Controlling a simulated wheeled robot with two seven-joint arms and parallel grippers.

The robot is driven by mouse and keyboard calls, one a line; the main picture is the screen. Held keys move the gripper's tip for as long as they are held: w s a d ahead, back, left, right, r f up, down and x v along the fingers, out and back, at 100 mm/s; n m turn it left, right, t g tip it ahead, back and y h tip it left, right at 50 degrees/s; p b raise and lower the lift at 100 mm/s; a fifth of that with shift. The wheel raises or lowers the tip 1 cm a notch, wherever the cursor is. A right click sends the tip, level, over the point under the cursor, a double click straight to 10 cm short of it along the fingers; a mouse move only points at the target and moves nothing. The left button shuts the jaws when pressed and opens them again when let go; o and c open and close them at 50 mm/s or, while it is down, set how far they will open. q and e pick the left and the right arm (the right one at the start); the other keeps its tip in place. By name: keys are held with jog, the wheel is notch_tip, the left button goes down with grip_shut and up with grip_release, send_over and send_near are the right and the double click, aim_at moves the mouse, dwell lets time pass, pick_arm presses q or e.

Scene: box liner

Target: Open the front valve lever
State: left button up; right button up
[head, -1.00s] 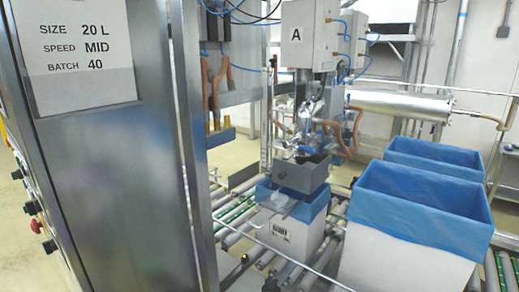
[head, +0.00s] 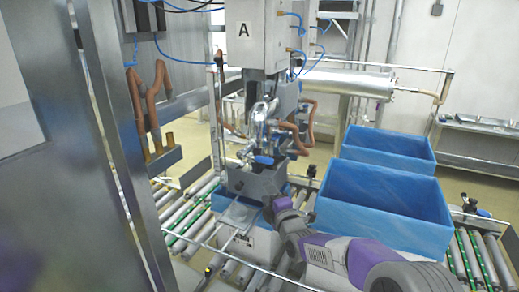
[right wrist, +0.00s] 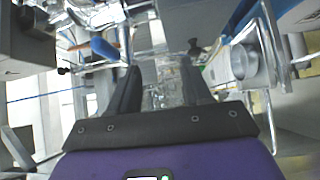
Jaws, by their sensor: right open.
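A small blue valve lever (head: 263,160) shows on the shiny metal filling valve (head: 262,118) under the box marked A, in the head view. A blue piece (right wrist: 103,47) at the upper left of the right wrist view may be this lever; I cannot tell for sure. My right gripper (head: 281,205) is below and right of the lever, beside the grey tray-like part (head: 252,184), apart from the lever. In the right wrist view its two dark fingers (right wrist: 160,85) stand apart with nothing seen held between them. My left gripper is not in view.
Another lined box (head: 245,240) stands under the filler. A metal cabinet (head: 60,200) fills the left side. Brown hoses (head: 306,125) hang beside the valve. A thin rail runs in front.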

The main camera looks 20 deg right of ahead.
jog(key=n+t, duration=0.2)
send_near(265, 160)
jog(key=w, duration=0.4)
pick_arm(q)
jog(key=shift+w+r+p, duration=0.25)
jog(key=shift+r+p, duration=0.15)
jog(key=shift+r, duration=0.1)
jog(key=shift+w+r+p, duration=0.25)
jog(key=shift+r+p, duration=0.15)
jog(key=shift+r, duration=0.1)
pick_arm(e)
jog(key=shift+w+d+r, duration=0.1)
jog(key=shift+w+r, duration=0.1)
jog(key=shift+w, duration=0.9)
jog(key=shift+w+d+r, duration=0.1)
jog(key=shift+w+r, duration=0.1)
jog(key=shift+w, duration=0.95)
jog(key=shift+w+d+r, duration=0.1)
jog(key=shift+w+r, duration=0.05)
jog(key=shift+w, duration=0.95)
grip_shut()
